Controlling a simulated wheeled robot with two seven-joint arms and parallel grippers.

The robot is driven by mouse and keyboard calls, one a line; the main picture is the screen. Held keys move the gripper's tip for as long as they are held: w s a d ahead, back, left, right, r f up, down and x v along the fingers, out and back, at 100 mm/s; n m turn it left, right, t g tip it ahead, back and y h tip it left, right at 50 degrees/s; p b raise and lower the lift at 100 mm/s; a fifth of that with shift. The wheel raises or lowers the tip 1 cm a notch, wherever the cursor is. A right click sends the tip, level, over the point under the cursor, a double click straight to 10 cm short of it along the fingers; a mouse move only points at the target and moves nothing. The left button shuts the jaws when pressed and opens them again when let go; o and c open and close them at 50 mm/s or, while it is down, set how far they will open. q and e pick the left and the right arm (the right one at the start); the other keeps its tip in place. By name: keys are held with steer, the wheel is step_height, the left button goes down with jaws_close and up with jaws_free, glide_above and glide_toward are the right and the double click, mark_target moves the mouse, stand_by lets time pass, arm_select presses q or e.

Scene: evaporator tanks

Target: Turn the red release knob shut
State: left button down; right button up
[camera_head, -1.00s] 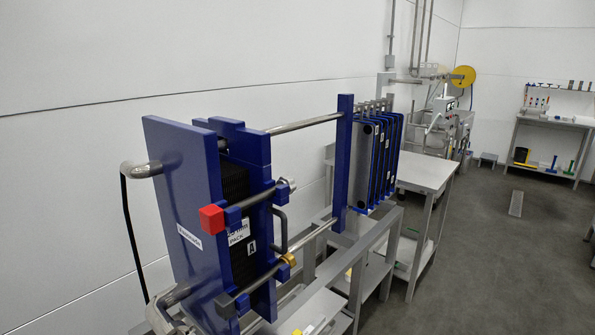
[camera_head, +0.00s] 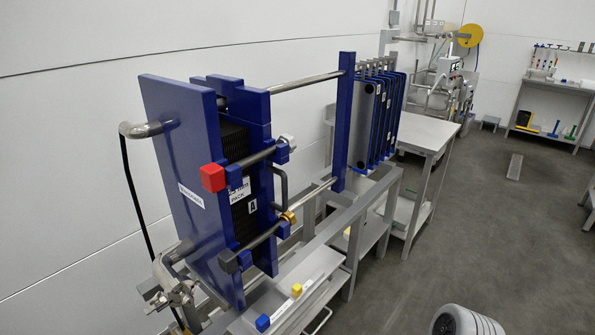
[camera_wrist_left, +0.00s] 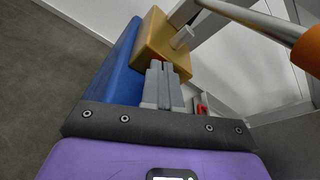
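A red cube-shaped knob (camera_head: 213,177) sits on the near end of the upper rod of the blue plate pack (camera_head: 185,190) in the head view. I cannot tell whether it is the release knob. Neither gripper shows in the head view. In the left wrist view my left gripper (camera_wrist_left: 164,75) has its two grey fingers side by side with no visible gap or object between them. A tan block (camera_wrist_left: 160,42) and a blue block (camera_wrist_left: 114,65) lie just beyond the fingers. Small red bits show behind the fingertips and to their right (camera_wrist_left: 202,109); what they belong to is unclear.
A blue cube (camera_head: 263,323) and a yellow cube (camera_head: 296,290) are on the low grey bench (camera_head: 300,268). A brass-coloured nut (camera_head: 289,218) is on the lower rod. A grey table (camera_head: 425,132) stands behind.

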arm_select(q)
steer(key=shift+s+a+r+p, duration=0.1)
steer(key=shift+s+r+p, duration=0.15)
steer(key=shift+p, duration=0.1)
steer(key=s+d+p, duration=0.1)
steer(key=s+d, duration=0.2)
steer(key=d, duration=0.1)
steer(key=shift+s+d+p, duration=0.25)
steer(key=shift+s+p, duration=0.15)
